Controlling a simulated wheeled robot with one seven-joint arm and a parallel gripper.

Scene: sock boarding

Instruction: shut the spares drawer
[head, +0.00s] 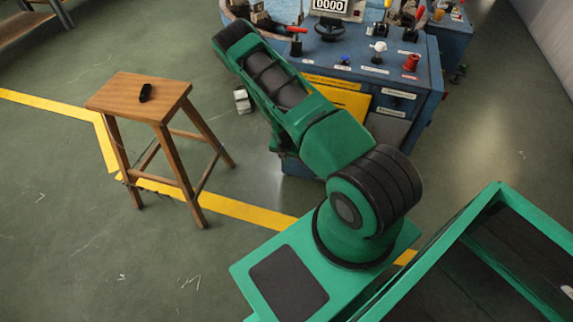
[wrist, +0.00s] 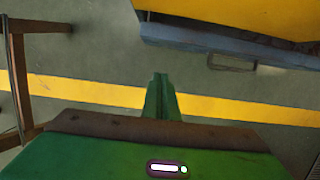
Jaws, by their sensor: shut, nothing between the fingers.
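My gripper (wrist: 160,79) is shut and empty in the wrist view, its green fingers together over the floor. In the head view my own arm hides it. A blue-grey front edge with a dark bar handle (wrist: 231,62) lies ahead and to the right of the fingertips in the wrist view, apart from them. A yellow surface (wrist: 245,14) is above that edge. In the head view the blue bench (head: 425,98) has a yellow panel (head: 350,101) and labels too small to read. I cannot tell for sure which part is the spares drawer, or how far out it is.
A yellow line (head: 235,207) crosses the floor. Open floor lies between stool and bench.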

